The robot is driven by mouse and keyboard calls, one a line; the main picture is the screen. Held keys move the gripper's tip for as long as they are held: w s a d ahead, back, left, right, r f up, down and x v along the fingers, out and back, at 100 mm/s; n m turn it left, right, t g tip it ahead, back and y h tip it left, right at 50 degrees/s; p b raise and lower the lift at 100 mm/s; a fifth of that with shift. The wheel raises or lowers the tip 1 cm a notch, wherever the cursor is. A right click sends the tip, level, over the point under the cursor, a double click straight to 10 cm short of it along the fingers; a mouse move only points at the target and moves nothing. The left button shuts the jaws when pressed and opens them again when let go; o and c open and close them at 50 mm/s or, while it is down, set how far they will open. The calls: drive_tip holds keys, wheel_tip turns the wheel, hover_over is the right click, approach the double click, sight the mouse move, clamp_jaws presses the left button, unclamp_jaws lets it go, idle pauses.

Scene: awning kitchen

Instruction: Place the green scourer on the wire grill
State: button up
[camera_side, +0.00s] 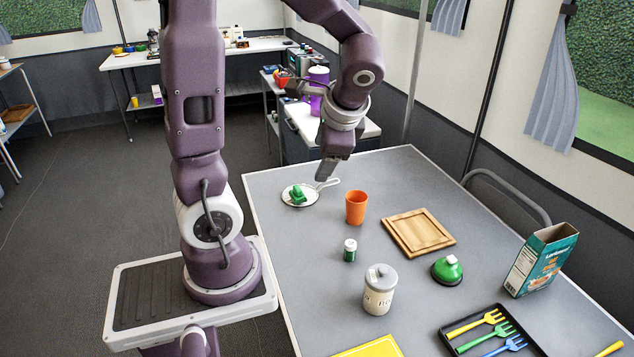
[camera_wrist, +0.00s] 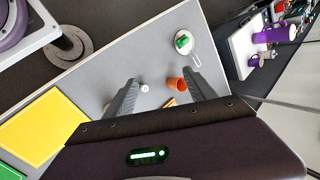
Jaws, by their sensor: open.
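The green scourer (camera_side: 298,194) lies on a round, pale, pan-like piece with a handle (camera_side: 313,199) at the far left of the grey table. The scourer (camera_wrist: 183,42) and the pan-like piece (camera_wrist: 201,46) also show in the wrist view, beyond my fingertips. My gripper (camera_side: 327,171) is above the table, near the handle and to the right of the scourer. In the wrist view my gripper (camera_wrist: 161,76) is open, with nothing between its fingers. I cannot make out a wire grill for certain in either view.
An orange cup (camera_side: 356,208), a wooden board (camera_side: 418,232), a green-and-white shaker (camera_side: 350,250), a lidded canister (camera_side: 379,290), a green domed thing (camera_side: 447,270), a box (camera_side: 541,260) and a black tray of forks (camera_side: 462,333) stand on the table. A yellow board (camera_wrist: 45,125) lies at the near end.

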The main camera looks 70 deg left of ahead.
drive_tip(key=s+d+r+n+t+h, duration=0.1)
drive_tip(key=s+d+r+t+h, duration=0.2)
drive_tip(key=d, duration=0.6)
drive_tip(key=s+d+r+n+t+h, duration=0.2)
drive_tip(key=s+d+r+t+h, duration=0.1)
drive_tip(key=d, duration=0.5)
drive_tip(key=shift+s+d+r, duration=0.15)
drive_tip(key=shift+s+d, duration=0.25)
drive_tip(key=shift+s, duration=0.35)
